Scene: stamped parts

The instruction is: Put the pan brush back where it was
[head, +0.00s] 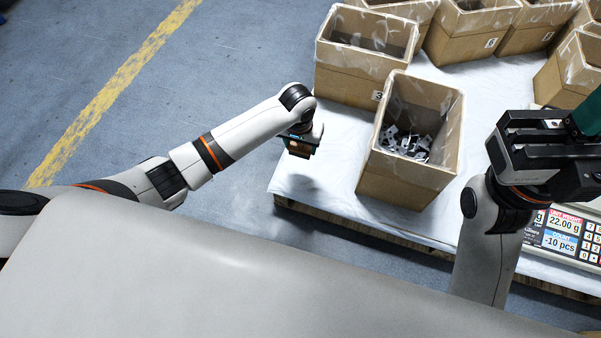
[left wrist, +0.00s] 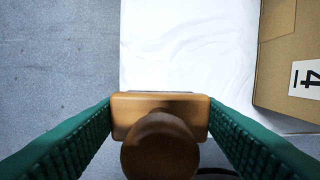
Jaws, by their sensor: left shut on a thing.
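The pan brush (left wrist: 160,145) has a wooden body with a rounded knob and sits between the green fingers of my left gripper (left wrist: 160,108) in the left wrist view. The gripper is shut on it. In the head view my left gripper (head: 302,146) hangs above the left edge of the white-covered table (head: 330,190), left of the open box of parts, and a little of the brush's brown wood (head: 298,148) shows there. The bristles are hidden. My right gripper (head: 588,118) is at the right edge, its green fingers cut off by the frame.
A cardboard box (head: 408,178) holding stamped metal parts stands right of my left gripper. Several more boxes, including one behind (head: 352,80), fill the back. A counting scale (head: 562,232) reading 22.00 g and -10 pcs is at right. The table's left front corner is clear.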

